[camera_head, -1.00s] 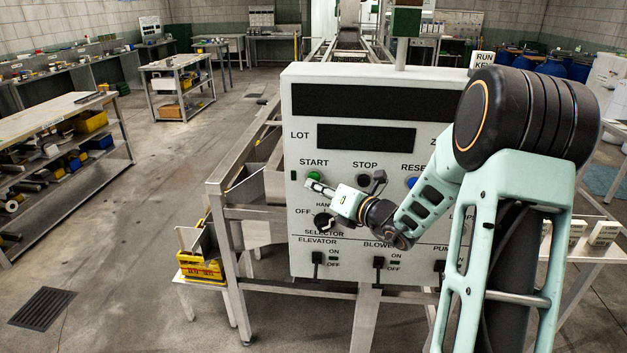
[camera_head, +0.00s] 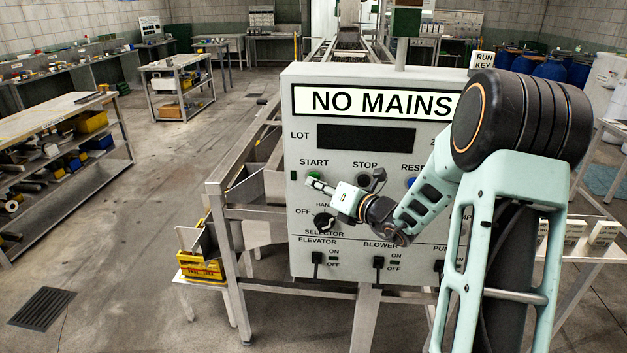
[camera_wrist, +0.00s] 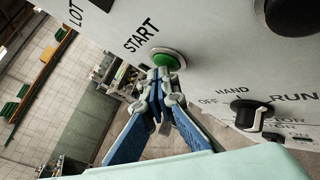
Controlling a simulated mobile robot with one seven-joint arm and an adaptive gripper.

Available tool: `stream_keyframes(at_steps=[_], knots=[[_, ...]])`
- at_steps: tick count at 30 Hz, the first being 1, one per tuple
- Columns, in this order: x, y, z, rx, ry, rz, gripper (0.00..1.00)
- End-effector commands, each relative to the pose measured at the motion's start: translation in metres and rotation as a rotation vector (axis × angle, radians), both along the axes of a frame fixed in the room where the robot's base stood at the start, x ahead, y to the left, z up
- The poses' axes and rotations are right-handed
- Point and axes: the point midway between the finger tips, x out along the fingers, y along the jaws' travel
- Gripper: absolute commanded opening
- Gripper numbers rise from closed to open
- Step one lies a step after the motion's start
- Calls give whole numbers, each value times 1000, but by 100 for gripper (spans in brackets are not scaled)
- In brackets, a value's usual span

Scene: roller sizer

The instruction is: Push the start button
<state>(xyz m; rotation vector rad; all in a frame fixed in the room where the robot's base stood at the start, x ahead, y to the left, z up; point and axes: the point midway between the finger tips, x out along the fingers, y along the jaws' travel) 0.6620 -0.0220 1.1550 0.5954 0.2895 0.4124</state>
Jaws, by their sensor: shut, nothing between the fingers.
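The green start button (camera_head: 314,175) is on the grey control panel (camera_head: 300,250), under the word START. In the wrist view the green button (camera_wrist: 166,61) shows just beyond the fingertips. My gripper (camera_head: 309,183) is shut and empty. Its tips (camera_wrist: 160,76) are at the lower edge of the button; I cannot tell whether they touch it. The panel's top display (camera_head: 380,101) is lit and reads NO MAINS. The lower display (camera_head: 365,138) is dark.
The black STOP button (camera_head: 378,174) and blue RESET button (camera_head: 411,183) are to the right. The selector knob (camera_head: 323,221) is just below my gripper and also shows in the wrist view (camera_wrist: 249,115). Toggle switches line the panel's bottom. My arm hides the panel's right side.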

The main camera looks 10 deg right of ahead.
Motion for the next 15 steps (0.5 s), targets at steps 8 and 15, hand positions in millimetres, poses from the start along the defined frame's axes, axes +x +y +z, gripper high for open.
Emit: stream_keyframes(at_steps=[8,15], knots=[[0,0,1,1,-2,-1,0],[-10,2,1,0,-1,-2,0]])
